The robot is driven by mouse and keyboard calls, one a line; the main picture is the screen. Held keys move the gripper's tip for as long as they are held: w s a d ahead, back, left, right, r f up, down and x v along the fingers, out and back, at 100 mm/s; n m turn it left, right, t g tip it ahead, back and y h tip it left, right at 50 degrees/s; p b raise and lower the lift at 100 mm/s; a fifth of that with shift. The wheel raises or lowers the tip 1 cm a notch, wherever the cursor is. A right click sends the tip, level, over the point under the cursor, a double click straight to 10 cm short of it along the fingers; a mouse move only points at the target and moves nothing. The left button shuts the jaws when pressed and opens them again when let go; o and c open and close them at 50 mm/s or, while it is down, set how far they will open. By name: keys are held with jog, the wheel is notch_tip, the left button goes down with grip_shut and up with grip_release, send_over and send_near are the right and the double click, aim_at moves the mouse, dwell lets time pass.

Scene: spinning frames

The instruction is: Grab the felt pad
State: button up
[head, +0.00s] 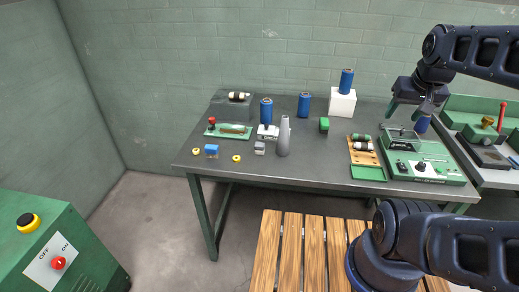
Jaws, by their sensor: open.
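A thin flat green piece (368,173), which looks like the felt pad, lies on the grey table near its front edge. It is just in front of a wooden rack (371,158) and left of a green roller machine (428,171). My gripper (410,110) is open and points down above the back of that machine. It is behind and to the right of the green piece, well apart from it. I cannot tell whether anything is between the fingers.
A second bench (512,165) adjoins right. A slatted wooden surface (293,245) is in front.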

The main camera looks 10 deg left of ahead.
notch_tip(320, 180, up, 6)
jog(key=f, duration=0.1)
jog(key=w+a+r+n+g, duration=0.2)
jog(key=w+a+r+n, duration=0.2)
jog(key=w+a+n, duration=0.7)
jog(key=n+g, duration=0.3)
jog(key=n, duration=0.4)
send_over(260, 144)
notch_tip(260, 144, down, 4)
jog(key=f, duration=3.1)
jog(key=shift+w+d, duration=0.3)
jog(key=shift+s+a+f, duration=0.1)
jog(key=shift+a+f, duration=0.1)
jog(key=shift+f, duration=1.1)
jog(key=shift+s+a+f, duration=0.1)
jog(key=shift+a+f, duration=0.1)
jog(key=shift+f, duration=1.1)
jog(key=c, duration=1.1)
